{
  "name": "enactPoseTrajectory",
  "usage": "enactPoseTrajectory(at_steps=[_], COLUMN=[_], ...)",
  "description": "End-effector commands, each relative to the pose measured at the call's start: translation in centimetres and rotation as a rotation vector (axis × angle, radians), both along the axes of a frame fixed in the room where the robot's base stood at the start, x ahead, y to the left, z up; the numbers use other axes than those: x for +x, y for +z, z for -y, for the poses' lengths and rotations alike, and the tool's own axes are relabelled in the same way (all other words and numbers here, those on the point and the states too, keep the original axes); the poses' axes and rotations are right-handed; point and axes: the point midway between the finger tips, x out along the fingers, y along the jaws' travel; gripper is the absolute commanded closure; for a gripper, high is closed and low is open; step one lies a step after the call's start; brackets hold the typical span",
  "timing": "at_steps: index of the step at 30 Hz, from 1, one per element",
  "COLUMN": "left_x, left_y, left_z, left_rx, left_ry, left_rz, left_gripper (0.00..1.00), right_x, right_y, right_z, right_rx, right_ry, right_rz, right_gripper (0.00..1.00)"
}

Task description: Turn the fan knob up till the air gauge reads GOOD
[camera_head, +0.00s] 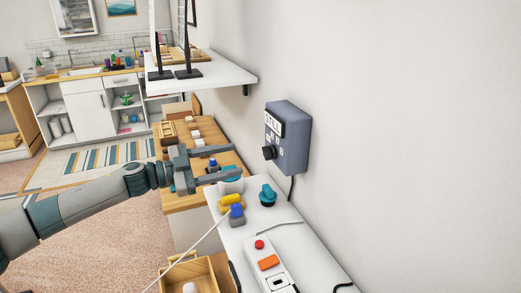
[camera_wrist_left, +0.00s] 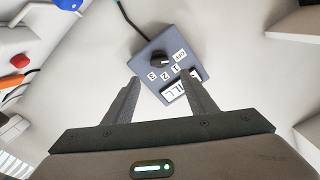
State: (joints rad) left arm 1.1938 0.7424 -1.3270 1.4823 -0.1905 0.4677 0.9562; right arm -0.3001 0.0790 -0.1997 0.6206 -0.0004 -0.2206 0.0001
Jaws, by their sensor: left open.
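The blue-grey fan control box (camera_head: 295,135) is fixed to the wall. Its black knob (camera_head: 269,153) sticks out of its face, and the knob (camera_wrist_left: 157,61) also shows in the left wrist view, beside the marks OFF, 1, 2 and 3. A pale mark on the knob appears to face the OFF side. The white air gauge (camera_head: 274,122) on the box seems to read STILL; in the wrist view a finger partly hides it. My left gripper (camera_head: 236,160) is open and empty, its fingers towards the box, apart from the knob.
A white shelf (camera_head: 215,72) juts from the wall above the arm. Below the box, a white ledge (camera_head: 262,222) carries a teal-topped knob-like item (camera_head: 268,195), a yellow item (camera_head: 231,200) and a power strip (camera_head: 268,264). A cable hangs from the box.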

Motion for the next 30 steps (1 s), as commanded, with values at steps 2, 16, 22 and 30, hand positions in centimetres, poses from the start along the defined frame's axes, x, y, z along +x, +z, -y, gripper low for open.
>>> enactPoseTrajectory(at_steps=[2,16,22,30], left_x=[0.5,3.4,3.8,3.8], left_y=[0.3,0.1,0.0,-0.1], left_z=[1.6,8.2,9.1,9.2], left_rx=[-0.001,0.0,0.001,0.001], left_ry=[-0.004,-0.001,0.0,0.0], left_rz=[-0.002,-0.001,0.001,0.001], left_gripper=[0.48,0.48,0.48,0.48], right_x=[0.0,0.0,0.0,0.0], right_y=[0.8,3.1,3.3,3.2], right_z=[0.0,0.0,0.0,0.0], right_rx=[0.0,0.0,0.0,0.0], right_ry=[0.0,0.0,0.0,0.0], right_rz=[0.0,0.0,0.0,0.0], right_gripper=[0.0,0.0,0.0,0.0])
